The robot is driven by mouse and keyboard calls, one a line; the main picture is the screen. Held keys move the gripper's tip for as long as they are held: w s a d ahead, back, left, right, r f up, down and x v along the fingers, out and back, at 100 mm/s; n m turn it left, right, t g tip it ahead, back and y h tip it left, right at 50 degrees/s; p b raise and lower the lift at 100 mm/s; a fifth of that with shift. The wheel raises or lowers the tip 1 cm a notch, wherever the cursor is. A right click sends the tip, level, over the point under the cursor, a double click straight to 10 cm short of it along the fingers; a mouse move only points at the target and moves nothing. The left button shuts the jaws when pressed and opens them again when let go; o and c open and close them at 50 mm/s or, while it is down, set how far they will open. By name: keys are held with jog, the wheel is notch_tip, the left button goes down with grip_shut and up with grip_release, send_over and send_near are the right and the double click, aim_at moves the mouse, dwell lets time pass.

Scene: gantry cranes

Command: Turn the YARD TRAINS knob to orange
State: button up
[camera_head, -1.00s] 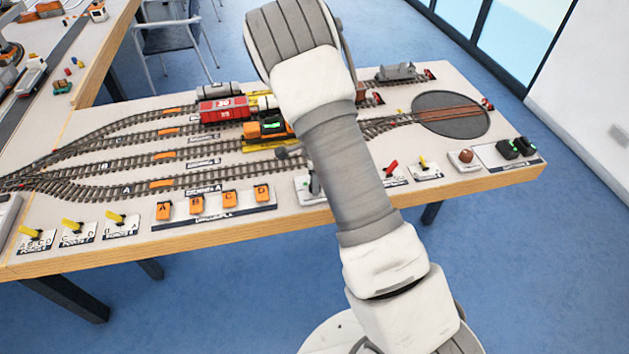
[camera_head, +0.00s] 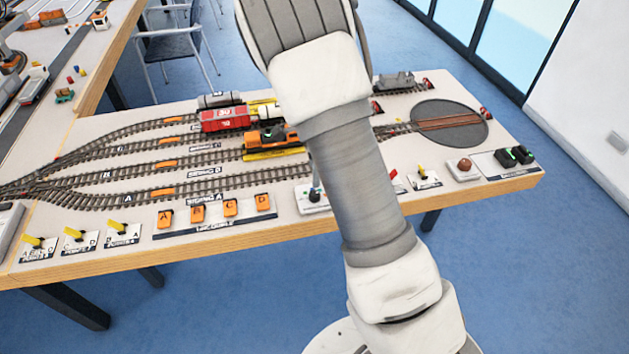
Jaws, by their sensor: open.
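No label reading YARD TRAINS is legible, so I cannot tell for sure which control it names. Two black knobs (camera_head: 512,155) with green marks sit on a plate at the table's right end. Another small plate (camera_head: 314,202) with a dark control on it shows just left of my arm, partly covered by it. An orange locomotive (camera_head: 268,137) stands on the yard tracks. My arm (camera_head: 345,160) rises across the middle of the view. My gripper does not show; the arm's upper part hides that area or it lies out of frame.
Orange buttons (camera_head: 230,207) and yellow levers (camera_head: 75,234) line the table's front edge (camera_head: 180,241). A red lever (camera_head: 398,181) is partly behind my arm. A brown round knob (camera_head: 464,165) and a dark turntable (camera_head: 450,108) are at right. A red wagon (camera_head: 224,119) stands behind the locomotive.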

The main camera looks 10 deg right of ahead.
notch_tip(320, 180, up, 8)
jog(key=shift+s+p, duration=0.25)
jog(key=shift+p, duration=0.1)
jog(key=s+r+n+t+y, duration=0.2)
jog(key=s+r+n, duration=0.8)
jog(key=s+r, duration=0.4)
jog(key=s+r+n+t+h, duration=0.2)
jog(key=s+r+n+t, duration=0.1)
jog(key=s+n, duration=0.6)
jog(key=s+r, duration=0.1)
jog(key=s, duration=0.2)
jog(key=shift+s+r, duration=0.15)
jog(key=shift+r, duration=0.25)
